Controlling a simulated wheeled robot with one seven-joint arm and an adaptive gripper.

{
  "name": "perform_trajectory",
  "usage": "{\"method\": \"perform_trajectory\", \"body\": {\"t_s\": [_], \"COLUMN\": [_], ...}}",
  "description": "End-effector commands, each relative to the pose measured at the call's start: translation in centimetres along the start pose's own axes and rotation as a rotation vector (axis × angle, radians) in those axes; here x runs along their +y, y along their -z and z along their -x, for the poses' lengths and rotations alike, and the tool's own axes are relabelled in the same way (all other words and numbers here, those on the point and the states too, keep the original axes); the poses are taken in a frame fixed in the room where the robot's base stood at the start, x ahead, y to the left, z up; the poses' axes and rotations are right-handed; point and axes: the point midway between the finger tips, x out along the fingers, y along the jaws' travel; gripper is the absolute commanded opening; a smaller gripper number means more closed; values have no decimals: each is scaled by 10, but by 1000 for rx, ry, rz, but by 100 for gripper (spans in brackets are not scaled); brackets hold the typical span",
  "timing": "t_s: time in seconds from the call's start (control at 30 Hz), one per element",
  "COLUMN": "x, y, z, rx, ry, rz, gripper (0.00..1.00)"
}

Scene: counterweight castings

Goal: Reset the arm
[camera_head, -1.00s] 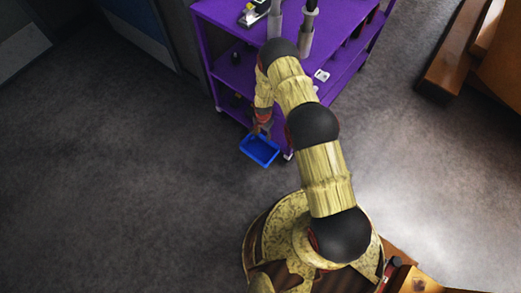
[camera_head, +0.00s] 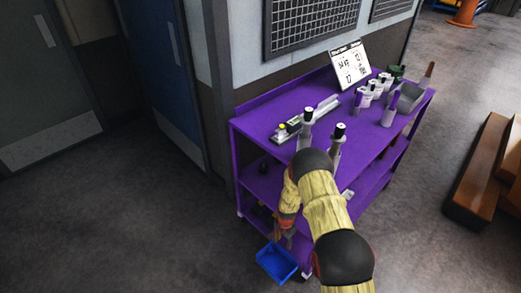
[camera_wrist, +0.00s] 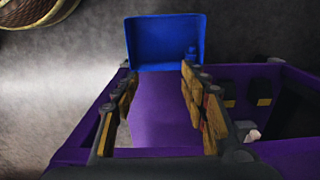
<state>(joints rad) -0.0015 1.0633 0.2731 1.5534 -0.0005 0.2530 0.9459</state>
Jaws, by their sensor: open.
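My gripper (camera_wrist: 157,85) is open and empty in the wrist view, its two fingers apart above the edge of a purple shelf. In the head view my gripper (camera_head: 287,240) hangs low beside the purple cart's near left corner, partly hidden by my own arm. A blue bin (camera_head: 277,263) is just below it, near the floor. The bin also shows in the wrist view (camera_wrist: 160,40), beyond the fingertips, with a small blue piece (camera_wrist: 192,53) inside at its right.
The purple cart (camera_head: 290,98) stands against the wall, with a scale-like device, bottles, a grey bin and a sign on top. Dark items sit on its lower shelves. Wooden beams (camera_head: 478,165) lie at the right. The floor (camera_head: 130,230) at left is clear.

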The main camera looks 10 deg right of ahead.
Motion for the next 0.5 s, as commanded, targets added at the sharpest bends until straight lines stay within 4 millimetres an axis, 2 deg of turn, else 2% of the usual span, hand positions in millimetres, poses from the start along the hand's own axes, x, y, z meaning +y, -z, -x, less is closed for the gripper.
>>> {"method": "perform_trajectory", "body": {"t_s": [0.17, 0.27, 0.43, 0.5], "x": [1, 8, 57, 72], "y": [0, -6, -41, -52], "z": [0, 0, -1, 15], "rx": [-2, -24, -125, -165], "ry": [-3, -30, -132, -162], "rz": [33, 111, 267, 334], "gripper": [44, 44, 44, 44]}}
